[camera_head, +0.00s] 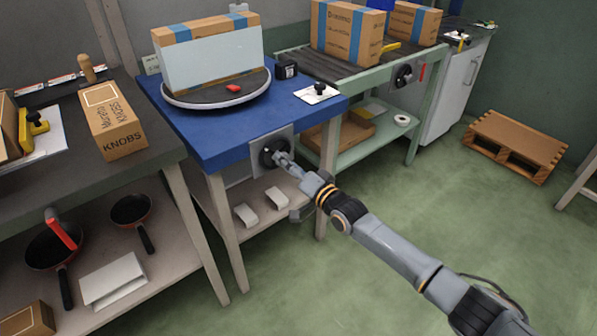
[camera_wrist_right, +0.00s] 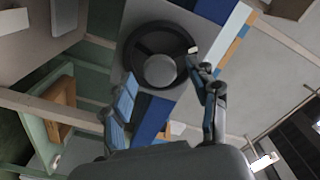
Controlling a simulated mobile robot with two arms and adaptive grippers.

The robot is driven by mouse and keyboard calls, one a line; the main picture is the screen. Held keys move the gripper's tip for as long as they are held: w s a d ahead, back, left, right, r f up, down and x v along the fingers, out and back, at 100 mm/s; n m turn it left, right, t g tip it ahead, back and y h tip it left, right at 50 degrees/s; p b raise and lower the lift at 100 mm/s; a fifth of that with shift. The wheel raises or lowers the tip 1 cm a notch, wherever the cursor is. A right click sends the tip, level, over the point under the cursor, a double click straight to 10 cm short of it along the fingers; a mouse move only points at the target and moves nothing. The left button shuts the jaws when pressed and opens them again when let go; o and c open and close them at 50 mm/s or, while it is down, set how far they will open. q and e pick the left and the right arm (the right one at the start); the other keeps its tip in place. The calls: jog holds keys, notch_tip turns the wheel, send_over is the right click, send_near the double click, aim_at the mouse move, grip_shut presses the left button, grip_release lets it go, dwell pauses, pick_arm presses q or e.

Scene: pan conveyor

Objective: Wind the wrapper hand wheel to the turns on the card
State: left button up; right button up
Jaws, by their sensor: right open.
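The hand wheel (camera_head: 268,150), black with a round hub, is on a grey plate on the front of the blue wrapper table (camera_head: 215,140). It also shows in the right wrist view (camera_wrist_right: 158,36), with spokes and a grey centre. My right gripper (camera_head: 283,158) is at the wheel; in the right wrist view (camera_wrist_right: 161,64) its fingers are apart, one on each side of the wheel's lower part. Contact with the rim is unclear. A turntable (camera_head: 190,103) bears a large box (camera_head: 210,60) with a pale sheet over its side. No readable turns card shows. My left gripper is not in view.
A small black device (camera_head: 287,70) and a white plate with a black knob (camera_head: 316,93) are on the blue table. A conveyor with boxes (camera_head: 345,32) stands behind right. A left bench carries a KNOBS box (camera_head: 112,120). Floor at right is clear, before a pallet (camera_head: 515,145).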

jog(key=v, duration=1.1)
jog(key=shift+s+d, duration=0.15)
jog(key=shift+s, duration=0.1)
